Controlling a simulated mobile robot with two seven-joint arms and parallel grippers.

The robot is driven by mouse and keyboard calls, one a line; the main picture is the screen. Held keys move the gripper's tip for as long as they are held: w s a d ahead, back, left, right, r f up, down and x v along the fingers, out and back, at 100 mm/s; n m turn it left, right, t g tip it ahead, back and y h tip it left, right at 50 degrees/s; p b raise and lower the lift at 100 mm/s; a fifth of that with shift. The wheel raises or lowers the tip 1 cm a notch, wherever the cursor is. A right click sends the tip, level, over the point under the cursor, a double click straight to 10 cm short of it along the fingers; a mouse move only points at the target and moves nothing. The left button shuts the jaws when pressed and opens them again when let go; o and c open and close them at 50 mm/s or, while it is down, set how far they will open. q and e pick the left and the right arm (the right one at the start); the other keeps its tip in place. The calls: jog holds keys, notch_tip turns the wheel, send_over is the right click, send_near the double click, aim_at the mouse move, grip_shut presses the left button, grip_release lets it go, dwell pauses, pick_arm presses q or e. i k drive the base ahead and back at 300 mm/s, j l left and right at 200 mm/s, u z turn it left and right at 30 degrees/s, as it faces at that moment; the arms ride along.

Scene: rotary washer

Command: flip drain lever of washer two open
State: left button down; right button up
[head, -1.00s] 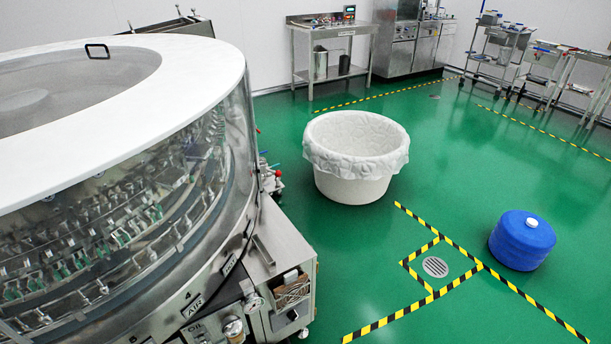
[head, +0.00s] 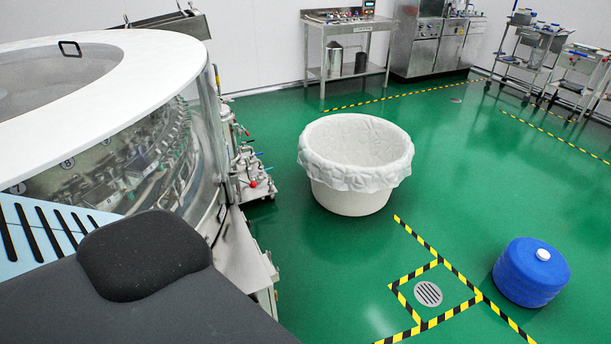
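A large round rotary washer (head: 185,75) with a white top ring and clear side wall stands at the left in the head view. Pipework with small valves (head: 248,165) stands at its right side, and a red handle (head: 252,184) shows there. I cannot tell which part is the drain lever or whether this is washer two. The lower front of the washer is hidden. Neither of my grippers is in view.
A white lined tub (head: 355,165) stands on the green floor, with a blue drum (head: 531,272) at the right. A floor drain (head: 428,293) lies inside striped tape. A steel table (head: 348,50) and carts (head: 525,50) line the back. Open floor lies between.

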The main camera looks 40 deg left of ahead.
aim_at(253, 185)
jog(key=i+l, duration=0.1)
jog(key=i, duration=0.3)
jog(key=i+l, duration=0.15)
jog(key=i, duration=0.25)
jog(key=i+l, duration=0.1)
jog(key=i, duration=0.3)
jog(key=i+u, duration=0.6)
jog(key=u, duration=0.2)
jog(key=i+l+u, duration=0.1)
jog(key=i+u, duration=0.15)
jog(key=u, duration=0.15)
jog(key=i+u, duration=0.2)
jog(key=u, duration=0.25)
jog(key=i+l+u, duration=0.1)
jog(key=u, duration=0.35)
jog(key=i+l+u, duration=0.2)
jog(key=u, duration=0.2)
jog(key=i+l+u, duration=0.15)
jog(key=u, duration=0.2)
jog(key=i+l+u, duration=0.45)
jog(key=u, duration=0.25)
jog(key=i+l+u, duration=0.25)
jog(key=l+u, duration=0.2)
jog(key=l, duration=0.3)
